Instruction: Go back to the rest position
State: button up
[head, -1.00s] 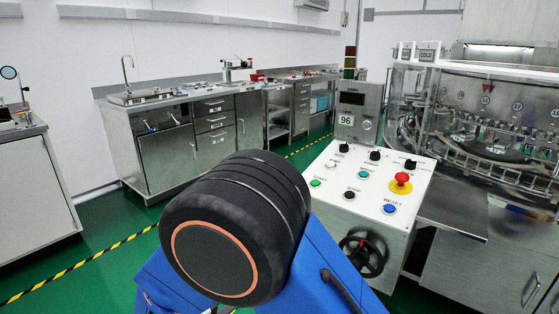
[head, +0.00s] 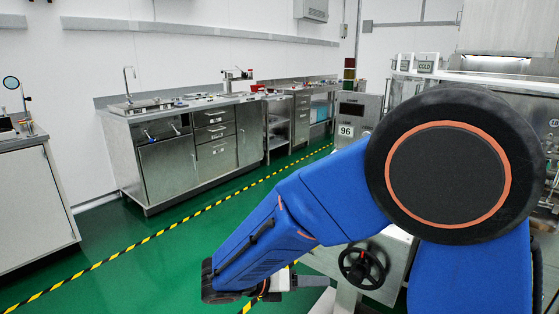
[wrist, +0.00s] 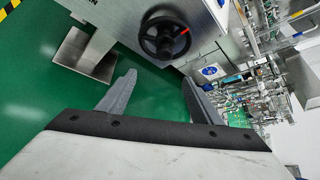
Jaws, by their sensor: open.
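My gripper (wrist: 158,77) shows in the wrist view with its two grey fingers spread apart and nothing between them. It hangs over the green floor, apart from the control stand (wrist: 120,18). The stand's black handwheel (wrist: 165,37) is beyond the fingertips in that view. The arm covers most of the control stand's panel. The handwheel (head: 362,266) and the 96 display box (head: 358,112) still show beside the arm.
The rotary washer (head: 425,78) stands at the right, largely behind my arm. A steel sink bench (head: 165,160) runs along the back wall. A white cabinet (head: 35,195) is at the left. The green floor (head: 130,245) with its yellow-black stripe (head: 100,263) is clear between them.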

jog(key=s+d+r+m+g+y, duration=0.2)
jog(key=s+d+m+g+y, duration=0.15)
jog(key=d+m, duration=0.4)
jog(key=s+d+r+m+g+y, duration=0.2)
jog(key=s+d+m, duration=0.2)
jog(key=d+m, duration=0.4)
jog(key=s+d+r+m+t+y, duration=0.2)
jog(key=s+m, duration=0.3)
jog(key=m, duration=0.3)
jog(key=s+d+r+m+t+y, duration=0.2)
jog(key=s+d+m+y, duration=0.1)
jog(key=m, duration=0.5)
jog(key=s+d, duration=0.1)
jog(key=s, duration=0.1)
jog(key=shift+s+r+m+y, duration=0.35)
jog(key=shift+r, duration=0.05)
